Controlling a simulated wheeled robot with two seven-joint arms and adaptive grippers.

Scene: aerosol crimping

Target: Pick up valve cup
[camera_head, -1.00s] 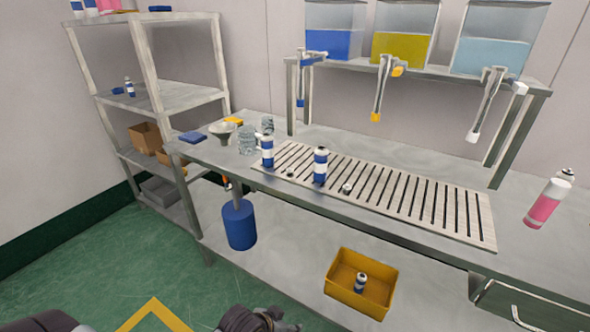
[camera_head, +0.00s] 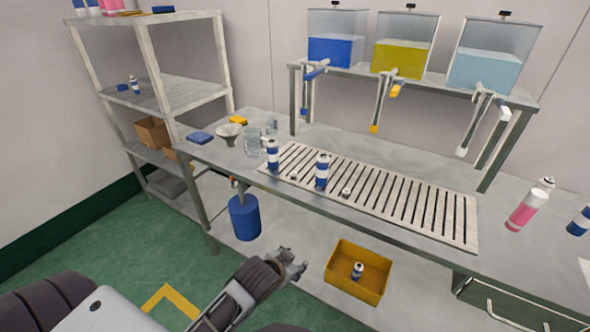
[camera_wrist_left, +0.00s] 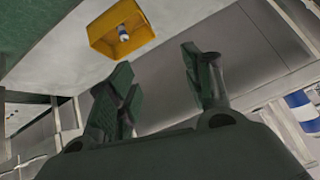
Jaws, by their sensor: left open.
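Two small metallic pieces that look like valve cups lie on the slatted rack (camera_head: 440,220). One valve cup (camera_head: 346,193) is right of the front blue-and-white can (camera_head: 322,170). The other valve cup (camera_head: 292,177) is between that can and a second blue-and-white can (camera_head: 272,154). My left gripper (camera_head: 292,264) is in front of the bench, below the rack and left of the yellow bin. In the left wrist view its two dark fingers (camera_wrist_left: 157,72) are apart with nothing between them. My right gripper is out of view.
A yellow bin (camera_head: 335,276) holding a small can stands on the lower shelf. A blue cylinder (camera_head: 244,218) hangs at the bench's left. Glass jars and a funnel (camera_head: 229,133) stand at the back left.

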